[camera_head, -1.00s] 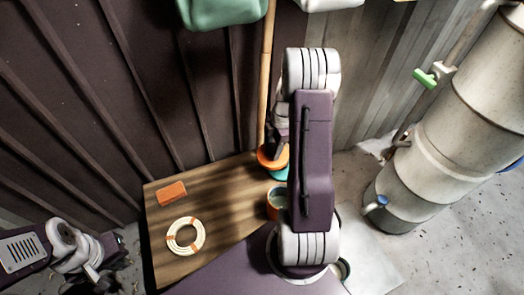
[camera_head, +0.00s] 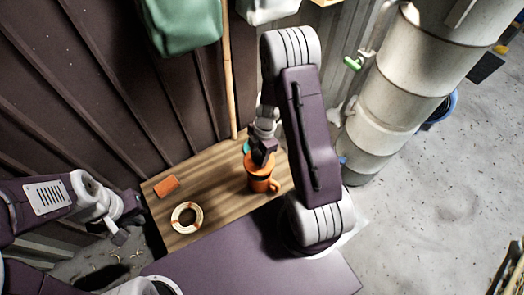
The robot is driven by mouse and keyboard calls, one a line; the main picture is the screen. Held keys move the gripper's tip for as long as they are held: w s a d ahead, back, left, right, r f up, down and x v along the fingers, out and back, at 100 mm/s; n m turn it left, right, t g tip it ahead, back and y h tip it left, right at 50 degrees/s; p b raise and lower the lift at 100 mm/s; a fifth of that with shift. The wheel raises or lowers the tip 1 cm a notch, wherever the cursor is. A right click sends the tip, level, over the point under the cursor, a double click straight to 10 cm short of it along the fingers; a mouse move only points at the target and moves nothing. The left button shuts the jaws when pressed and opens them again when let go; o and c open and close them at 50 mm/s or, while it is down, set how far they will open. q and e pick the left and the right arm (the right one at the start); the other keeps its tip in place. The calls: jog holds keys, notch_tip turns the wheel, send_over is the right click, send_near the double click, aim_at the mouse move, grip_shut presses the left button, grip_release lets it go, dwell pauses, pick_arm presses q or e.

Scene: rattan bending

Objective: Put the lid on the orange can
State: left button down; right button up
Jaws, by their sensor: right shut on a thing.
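The orange can (camera_head: 258,185), with a handle on its right side, stands on the wooden table (camera_head: 213,170). The orange lid (camera_head: 257,166) is at the can's mouth, directly under my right gripper (camera_head: 261,156). My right gripper is shut on the lid from above. I cannot tell whether the lid rests fully on the rim or sits slightly above it. The can's opening is hidden by the lid and the gripper. My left gripper (camera_head: 122,228) is left of the table, away from the can; its jaw opening is too small to tell.
A small orange block (camera_head: 166,186) and a pale coiled ring (camera_head: 187,217) lie on the table's left part. A teal item (camera_head: 247,147) is behind the can. A bamboo pole (camera_head: 228,80) stands behind the table. A large pale cylinder (camera_head: 388,110) stands to the right.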

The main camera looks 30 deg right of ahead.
notch_tip(320, 180, down, 6)
jog(key=b, duration=0.5)
jog(key=shift+f, duration=0.1)
dwell(0.5)
jog(key=shift+f+b, duration=0.1)
jog(key=shift+b, duration=0.25)
jog(key=shift+b, duration=0.3)
dwell(0.5)
jog(key=shift+f+b, duration=0.75)
jog(key=shift+b, duration=0.1)
dwell(1.0)
